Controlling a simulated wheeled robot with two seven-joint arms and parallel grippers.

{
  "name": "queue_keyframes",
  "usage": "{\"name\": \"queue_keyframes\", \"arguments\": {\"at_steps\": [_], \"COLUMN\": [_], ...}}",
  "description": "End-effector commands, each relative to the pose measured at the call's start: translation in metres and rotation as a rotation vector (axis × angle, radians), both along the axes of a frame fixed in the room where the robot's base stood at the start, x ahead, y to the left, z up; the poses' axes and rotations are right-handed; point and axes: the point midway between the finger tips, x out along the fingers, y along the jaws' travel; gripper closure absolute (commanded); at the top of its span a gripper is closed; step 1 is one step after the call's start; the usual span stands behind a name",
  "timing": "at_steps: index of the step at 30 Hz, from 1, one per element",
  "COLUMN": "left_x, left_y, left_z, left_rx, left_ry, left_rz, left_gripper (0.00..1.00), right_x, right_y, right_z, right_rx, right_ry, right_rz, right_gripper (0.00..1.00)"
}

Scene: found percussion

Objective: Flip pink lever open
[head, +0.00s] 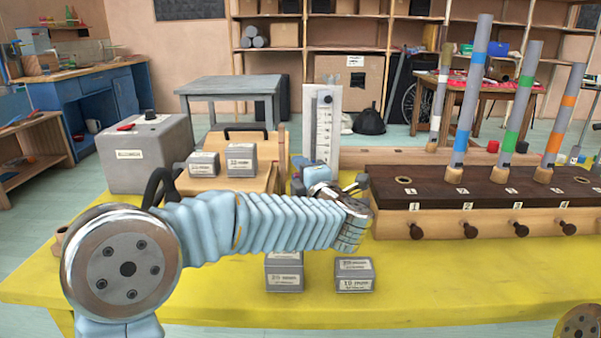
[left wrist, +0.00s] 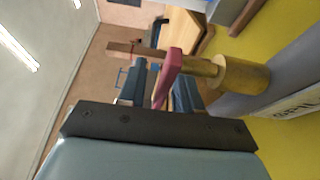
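The pink lever (left wrist: 168,76) shows in the left wrist view, joined at one end to a brass shaft and collar (left wrist: 240,74) on a grey body. My left gripper (left wrist: 159,88) is open, one finger on each side of the lever's lower part. I cannot tell whether either finger touches it. In the head view my left gripper (head: 325,178) is beside the right end of the wooden stand, in front of the white scale panel; the lever is not discernible there. My right gripper is not in view.
Labelled grey blocks (head: 354,275) lie on the yellow table (head: 440,275). A wooden rack (head: 480,222) with upright banded tubes stands close to the right of my left arm. A large grey box (head: 148,152) stands at left. The front right of the table is clear.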

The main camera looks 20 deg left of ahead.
Motion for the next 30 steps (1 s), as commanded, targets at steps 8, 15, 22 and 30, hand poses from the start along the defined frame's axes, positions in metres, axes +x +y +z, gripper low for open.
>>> {"name": "queue_keyframes", "arguments": {"at_steps": [8,15,22,30], "left_x": [-0.006,-0.046,-0.088,-0.109], "left_y": [-0.005,-0.037,-0.068,-0.084], "left_z": [-0.001,-0.002,-0.001,-0.001], "left_rx": [0.000,0.001,0.001,0.000], "left_ry": [0.000,-0.001,-0.001,0.000], "left_rz": [-0.002,-0.005,-0.003,0.000], "left_gripper": [0.66,0.66,0.66,0.66], "right_x": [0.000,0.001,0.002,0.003], "right_y": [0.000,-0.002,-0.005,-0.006], "right_z": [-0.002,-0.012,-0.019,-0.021], "right_rx": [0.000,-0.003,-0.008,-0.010], "right_ry": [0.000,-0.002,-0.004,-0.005], "right_rz": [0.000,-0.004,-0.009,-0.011], "right_gripper": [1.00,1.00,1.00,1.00]}}
